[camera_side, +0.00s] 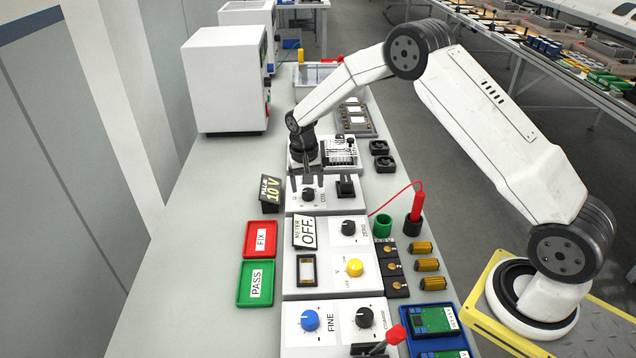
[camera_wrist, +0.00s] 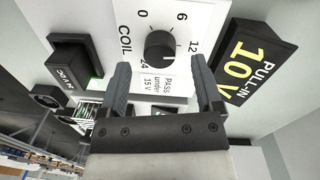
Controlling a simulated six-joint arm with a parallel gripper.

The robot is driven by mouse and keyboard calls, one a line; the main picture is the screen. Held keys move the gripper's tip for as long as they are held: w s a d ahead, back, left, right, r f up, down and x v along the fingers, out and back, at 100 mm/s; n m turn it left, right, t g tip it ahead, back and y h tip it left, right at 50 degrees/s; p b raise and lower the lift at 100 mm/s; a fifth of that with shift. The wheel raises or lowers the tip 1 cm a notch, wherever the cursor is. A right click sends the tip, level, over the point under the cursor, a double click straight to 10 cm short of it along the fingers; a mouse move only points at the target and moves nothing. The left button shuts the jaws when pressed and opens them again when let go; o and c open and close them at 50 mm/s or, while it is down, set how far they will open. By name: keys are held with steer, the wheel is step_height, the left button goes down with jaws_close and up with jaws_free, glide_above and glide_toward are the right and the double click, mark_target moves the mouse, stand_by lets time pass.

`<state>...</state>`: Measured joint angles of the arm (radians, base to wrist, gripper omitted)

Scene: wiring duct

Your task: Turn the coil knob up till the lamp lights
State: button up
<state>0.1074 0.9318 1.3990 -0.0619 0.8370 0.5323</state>
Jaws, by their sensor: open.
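The black coil knob (camera_wrist: 160,45) sits on a white panel with a printed dial reading 0, 6, 12 and 24. It also shows in the side view (camera_side: 308,194). The setting it points to is too small to read surely. My gripper (camera_wrist: 160,72) is open and empty, its two fingers spread just short of the knob, one toward each side. In the side view my gripper (camera_side: 306,181) hangs at the coil panel, close to the knob. I cannot tell surely which part is the lamp.
A black sign reading PULL-IN 10 V (camera_wrist: 252,62) stands beside the panel. A black 24 V DC block (camera_wrist: 80,58) is on the other side. A METER OFF sign (camera_side: 305,232), red tray (camera_side: 259,239) and green tray (camera_side: 256,284) lie nearer.

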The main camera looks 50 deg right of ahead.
mark_target(306, 191)
steer(key=shift+w+a+r, duration=0.1)
steer(key=shift+r, duration=2.7)
steer(key=shift+m, duration=0.3)
